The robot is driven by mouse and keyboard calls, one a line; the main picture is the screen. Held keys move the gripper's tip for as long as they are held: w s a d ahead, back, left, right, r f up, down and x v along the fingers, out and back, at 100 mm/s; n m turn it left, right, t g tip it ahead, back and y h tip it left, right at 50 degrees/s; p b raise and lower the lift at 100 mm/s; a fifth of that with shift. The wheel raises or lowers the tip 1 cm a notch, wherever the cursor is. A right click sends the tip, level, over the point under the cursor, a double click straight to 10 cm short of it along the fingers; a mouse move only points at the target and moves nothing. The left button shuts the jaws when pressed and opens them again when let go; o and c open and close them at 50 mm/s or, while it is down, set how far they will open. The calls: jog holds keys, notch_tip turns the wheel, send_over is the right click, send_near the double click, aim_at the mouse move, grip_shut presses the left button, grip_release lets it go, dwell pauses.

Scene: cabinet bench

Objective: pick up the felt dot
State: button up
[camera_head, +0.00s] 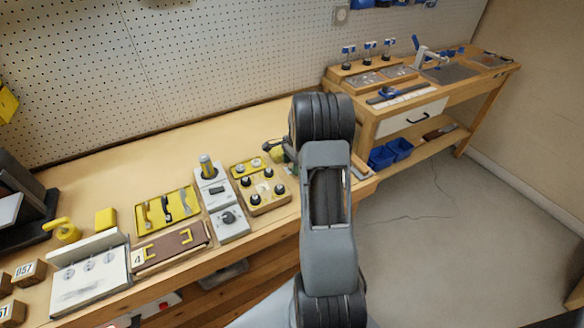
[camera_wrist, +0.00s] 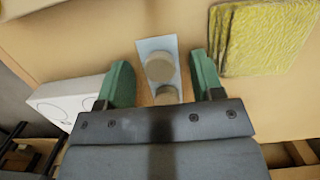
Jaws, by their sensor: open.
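In the wrist view, two round grey-beige discs that look like felt dots sit on a pale blue strip (camera_wrist: 146,46). The farther felt dot (camera_wrist: 160,67) shows whole. The nearer disc (camera_wrist: 167,94) is partly hidden by my gripper's body. My gripper (camera_wrist: 159,63) is open, with one green finger on each side of the strip and nothing held between them. In the head view my arm covers most of the gripper, and I cannot make out the felt dots there.
A yellow textured pad (camera_wrist: 264,38) lies close to the right finger. A white box with circles (camera_wrist: 68,100) lies beside the left finger. In the head view, a wooden block with black knobs (camera_head: 262,188) stands left of my arm. The bench's back strip (camera_head: 140,152) is clear.

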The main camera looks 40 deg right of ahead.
jog(key=shift+c, duration=0.2)
jog(key=c, duration=0.9)
jog(key=shift+r, duration=0.1)
jog(key=shift+c, duration=0.2)
jog(key=shift+r, duration=0.65)
jog(key=s+a+r, duration=0.3)
jog(key=s+r, duration=0.8)
jog(key=s, duration=0.2)
jog(key=shift+s+a+r+b, duration=0.25)
jog(key=shift+s+a+b, duration=0.05)
jog(key=shift+a+b, duration=0.1)
